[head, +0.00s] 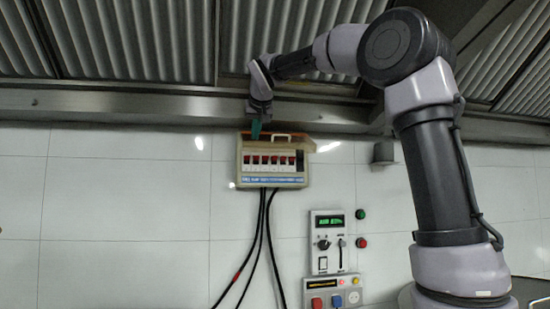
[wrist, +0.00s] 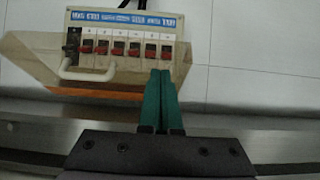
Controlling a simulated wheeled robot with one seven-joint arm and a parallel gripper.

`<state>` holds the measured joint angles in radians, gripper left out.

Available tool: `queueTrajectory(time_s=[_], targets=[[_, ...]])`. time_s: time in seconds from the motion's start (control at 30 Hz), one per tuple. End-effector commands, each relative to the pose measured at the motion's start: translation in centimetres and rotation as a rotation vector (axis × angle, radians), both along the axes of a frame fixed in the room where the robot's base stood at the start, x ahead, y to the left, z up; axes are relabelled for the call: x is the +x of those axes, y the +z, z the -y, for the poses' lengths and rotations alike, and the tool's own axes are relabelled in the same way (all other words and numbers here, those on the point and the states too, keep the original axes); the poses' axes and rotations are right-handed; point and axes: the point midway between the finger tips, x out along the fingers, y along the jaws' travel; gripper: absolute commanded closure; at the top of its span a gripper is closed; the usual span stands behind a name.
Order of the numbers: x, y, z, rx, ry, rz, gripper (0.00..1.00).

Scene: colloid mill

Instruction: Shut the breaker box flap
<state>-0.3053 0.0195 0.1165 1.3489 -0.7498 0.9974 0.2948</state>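The breaker box (head: 270,180) is a beige case on the tiled wall, with a row of red switches and a blue label strip. Its flap (head: 302,145) is open, raised at the top of the box, with a pale handle (head: 275,135). In the wrist view the box (wrist: 123,28) appears upside down, with the flap (wrist: 35,62) and handle (wrist: 85,75) below the switches. My gripper (head: 256,138) has teal fingers and is at the box's upper left. The fingers (wrist: 163,72) are together and empty beside the flap; contact with it cannot be told.
A metal ledge (head: 150,103) runs just above the box, close to my wrist. Black cables (head: 262,235) hang below the box. A control panel (head: 333,242) and a socket unit (head: 333,293) are lower right. The wall left of the box is clear.

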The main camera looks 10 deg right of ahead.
Motion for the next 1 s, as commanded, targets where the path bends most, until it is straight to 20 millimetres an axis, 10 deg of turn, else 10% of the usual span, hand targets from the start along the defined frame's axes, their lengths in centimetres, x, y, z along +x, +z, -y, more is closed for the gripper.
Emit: queueTrajectory(time_s=[1.0], targets=[[-5.5, -1.0, 0.0, -0.001, 0.001, 0.000, 1.00]])
